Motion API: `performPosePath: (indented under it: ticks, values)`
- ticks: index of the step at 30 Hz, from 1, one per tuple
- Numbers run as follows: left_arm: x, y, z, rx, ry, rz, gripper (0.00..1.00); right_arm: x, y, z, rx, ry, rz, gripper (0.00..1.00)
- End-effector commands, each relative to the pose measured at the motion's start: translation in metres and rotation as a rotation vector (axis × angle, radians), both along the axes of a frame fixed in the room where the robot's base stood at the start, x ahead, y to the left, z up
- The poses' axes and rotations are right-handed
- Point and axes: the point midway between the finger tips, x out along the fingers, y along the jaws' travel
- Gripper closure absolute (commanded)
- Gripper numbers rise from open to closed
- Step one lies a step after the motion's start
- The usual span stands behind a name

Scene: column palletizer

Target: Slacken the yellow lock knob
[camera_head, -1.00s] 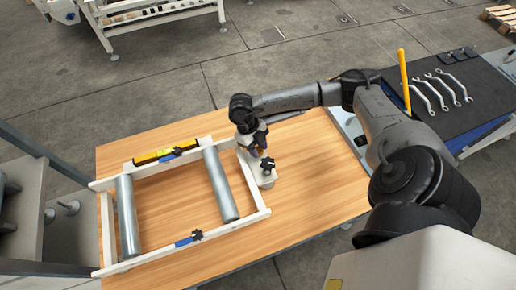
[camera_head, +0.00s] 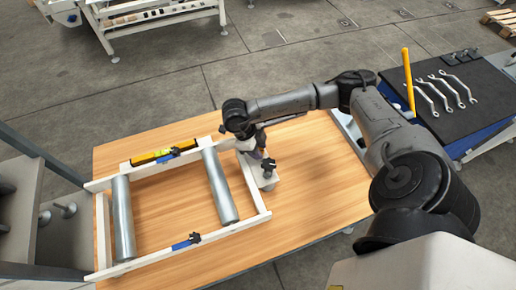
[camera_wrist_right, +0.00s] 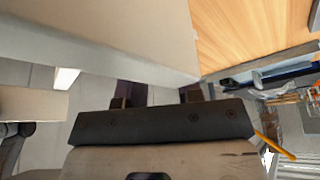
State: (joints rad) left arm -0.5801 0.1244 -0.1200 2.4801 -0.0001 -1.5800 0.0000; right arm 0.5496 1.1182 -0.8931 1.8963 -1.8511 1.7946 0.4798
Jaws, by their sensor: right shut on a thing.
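My right gripper (camera_head: 258,156) points down at the white bracket (camera_head: 268,181) on the right side of the roller frame. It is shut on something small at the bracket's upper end. The yellow lock knob is not clearly seen, as the gripper and wrist cover that spot. A black knob (camera_head: 268,165) stands on the bracket just beside the gripper. In the right wrist view the gripper's fingers (camera_wrist_right: 160,95) show only in part, and a large pale surface (camera_wrist_right: 100,35) fills the upper left. My left gripper is not in view.
The white frame (camera_head: 243,226) with two grey rollers lies on the wooden table (camera_head: 310,190). A yellow level (camera_head: 155,156) lies along its far rail and a blue-and-black clamp (camera_head: 186,242) sits on the near rail. Several wrenches (camera_head: 443,92) lie on a dark mat at right. The table's right part is clear.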

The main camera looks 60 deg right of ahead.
Motion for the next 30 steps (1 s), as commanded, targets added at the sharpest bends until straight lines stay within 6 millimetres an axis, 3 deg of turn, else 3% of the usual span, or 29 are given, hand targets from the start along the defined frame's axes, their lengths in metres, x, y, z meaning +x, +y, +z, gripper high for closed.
performPosePath:
  ticks: [10,11,18,26,30]
  values:
    - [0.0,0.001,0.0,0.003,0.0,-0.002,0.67,0.0,0.0,0.0,0.0,-0.002,0.001,0.91]
    - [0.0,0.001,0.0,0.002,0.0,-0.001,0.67,0.001,0.0,0.0,-0.001,-0.002,0.0,0.64]
    - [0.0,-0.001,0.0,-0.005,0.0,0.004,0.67,0.0,0.0,0.0,0.0,-0.001,0.0,0.41]
    - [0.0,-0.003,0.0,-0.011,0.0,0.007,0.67,0.001,0.0,0.001,0.0,-0.001,0.0,0.41]
    - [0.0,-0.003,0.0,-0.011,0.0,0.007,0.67,0.006,0.001,0.011,0.002,-0.004,0.001,0.41]
